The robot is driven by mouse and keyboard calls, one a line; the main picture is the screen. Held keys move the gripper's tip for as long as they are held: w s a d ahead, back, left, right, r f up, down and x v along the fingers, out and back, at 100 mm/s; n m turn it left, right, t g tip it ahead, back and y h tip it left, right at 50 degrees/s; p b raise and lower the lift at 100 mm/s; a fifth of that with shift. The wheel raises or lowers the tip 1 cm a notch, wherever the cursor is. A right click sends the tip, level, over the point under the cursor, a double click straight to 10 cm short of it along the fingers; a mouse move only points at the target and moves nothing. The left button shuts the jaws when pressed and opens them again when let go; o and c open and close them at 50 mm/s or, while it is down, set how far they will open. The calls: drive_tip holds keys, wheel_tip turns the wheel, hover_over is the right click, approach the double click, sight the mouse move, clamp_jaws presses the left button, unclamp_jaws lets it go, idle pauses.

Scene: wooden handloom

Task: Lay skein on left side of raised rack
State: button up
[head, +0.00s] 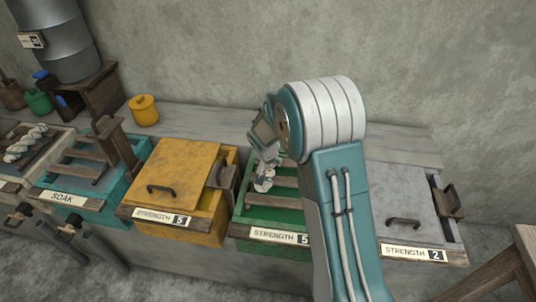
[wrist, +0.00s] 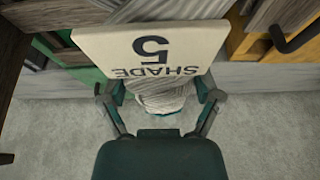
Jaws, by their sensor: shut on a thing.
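My gripper (head: 263,168) is over the left part of the green vat, partly hidden by my arm. In the wrist view my gripper (wrist: 160,98) is shut on a pale grey-white skein (wrist: 163,93). A cream tag (wrist: 150,42) reading "SHADE 5" hangs with it and covers part of it. The skein shows as a small pale bundle (head: 264,184) in the head view, near the left slats. The rack (head: 268,199) of wooden slats shows at the top of the green vat (head: 245,228), labelled Strength 5. My arm hides its right part. I cannot tell whether the skein touches the slats.
A yellow vat (head: 180,170) with a lid and handle stands close on the left. A grey lidded vat (head: 400,205), labelled Strength 2, is on the right. The teal Soak vat (head: 60,185) has its own slatted rack. A yellow jar (head: 144,110) stands behind.

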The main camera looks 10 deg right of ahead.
drive_tip(key=shift+d+f, duration=0.1)
drive_tip(key=shift+f, duration=2.7)
drive_tip(key=o, duration=1)
drive_tip(key=v, duration=1.2)
drive_tip(key=shift+s+r, duration=0.1)
drive_tip(key=shift+r, duration=0.05)
drive_tip(key=s+d+r+n+t, duration=0.1)
drive_tip(key=s+d+r+n, duration=0.2)
drive_tip(key=s+r, duration=1.65)
drive_tip(key=shift+n+t+y, duration=0.3)
drive_tip(key=shift+n+y, duration=0.4)
drive_tip(key=shift+y, duration=0.2)
drive_tip(key=s, duration=0.7)
drive_tip(key=s+a, duration=0.1)
drive_tip(key=s, duration=0.2)
drive_tip(key=shift+s+a+f, duration=0.1)
drive_tip(key=shift+s+f, duration=0.05)
drive_tip(key=shift+f, duration=0.1)
